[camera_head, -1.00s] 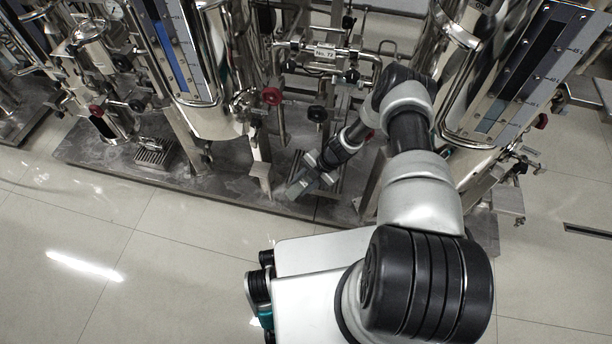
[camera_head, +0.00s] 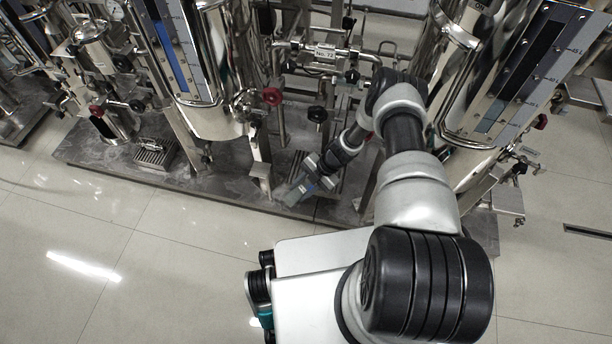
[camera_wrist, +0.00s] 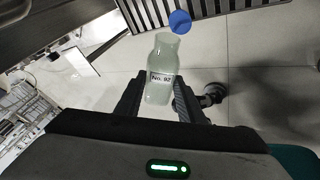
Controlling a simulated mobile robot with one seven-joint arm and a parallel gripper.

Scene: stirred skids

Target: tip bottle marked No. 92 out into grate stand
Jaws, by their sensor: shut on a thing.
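The bottle marked No. 92 (camera_wrist: 161,62) is pale and translucent, with its label facing the wrist camera. My gripper (camera_wrist: 157,92) is shut on it, with one dark finger on each side. The bottle's neck points away from the gripper, toward a dark slatted grate (camera_wrist: 225,9) at the top of the wrist view. A round blue disc (camera_wrist: 180,22) shows just beyond the bottle mouth; I cannot tell what it is or whether it touches. In the head view my gripper (camera_head: 308,183) is low over the skid, and the bottle (camera_head: 296,193) is small and tilted there.
A steel skid base (camera_head: 220,183) runs under tanks and pipes. A small slatted stand (camera_head: 155,152) is on it at left. Red-handled valves (camera_head: 272,96), a tank (camera_head: 205,115) and a right-hand tank (camera_head: 470,120) crowd the arm. The floor (camera_head: 150,235) in front is clear.

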